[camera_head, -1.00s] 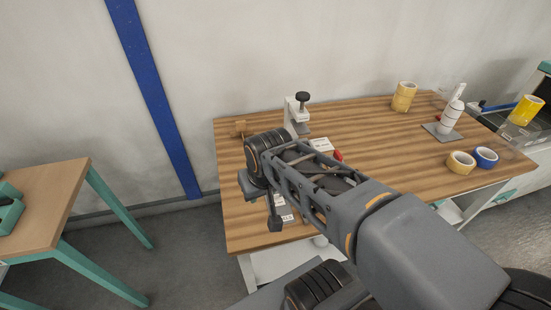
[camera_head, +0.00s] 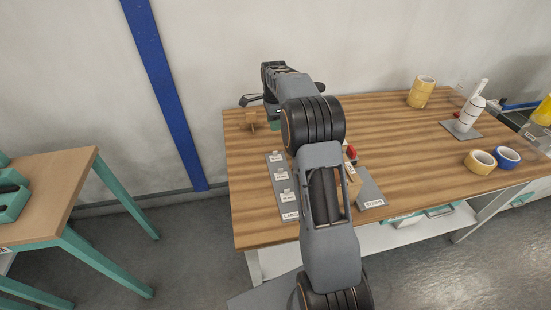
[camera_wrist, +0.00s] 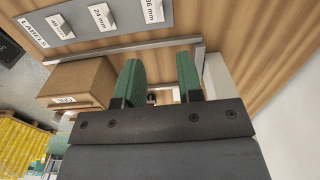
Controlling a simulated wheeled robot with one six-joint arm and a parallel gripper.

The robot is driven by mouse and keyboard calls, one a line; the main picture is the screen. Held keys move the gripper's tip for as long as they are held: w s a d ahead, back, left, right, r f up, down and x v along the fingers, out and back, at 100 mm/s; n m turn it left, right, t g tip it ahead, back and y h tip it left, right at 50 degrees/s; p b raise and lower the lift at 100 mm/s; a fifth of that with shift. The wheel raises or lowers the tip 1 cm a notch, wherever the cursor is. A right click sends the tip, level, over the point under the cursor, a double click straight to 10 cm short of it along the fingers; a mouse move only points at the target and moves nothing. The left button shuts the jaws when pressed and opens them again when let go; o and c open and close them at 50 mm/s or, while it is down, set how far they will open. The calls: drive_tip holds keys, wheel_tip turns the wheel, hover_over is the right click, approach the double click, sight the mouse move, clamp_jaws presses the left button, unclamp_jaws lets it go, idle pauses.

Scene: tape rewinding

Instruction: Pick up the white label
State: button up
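Several small white labels lie in a column on the grey board marked LABELS (camera_head: 275,183): an upper one (camera_head: 278,157), a middle one (camera_head: 281,175) and a lower one (camera_head: 287,197). In the wrist view, the board (camera_wrist: 125,22) is at the top, with a label reading 24 mm (camera_wrist: 101,16), one reading 36 mm (camera_wrist: 152,9) and a third (camera_wrist: 59,26). My gripper (camera_wrist: 160,78) has two green fingers apart, with no label between them. In the head view it is at the table's back edge, largely hidden by my arm, beyond the board.
A brown box (camera_wrist: 75,82) with a white tag is left of the fingers in the wrist view. The wooden table (camera_head: 400,140) carries yellow rolls (camera_head: 422,92), a blue roll (camera_head: 507,157), a white bottle (camera_head: 470,112) and a grey STRIPS plate (camera_head: 370,190). The table's middle right is clear.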

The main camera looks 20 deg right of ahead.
hover_over(276, 156)
drive_tip(key=f, duration=0.8)
drive_tip(key=shift+w+a, duration=0.15)
drive_tip(key=shift+w, duration=0.2)
drive_tip(key=shift+f, duration=3.1)
clamp_jaws()
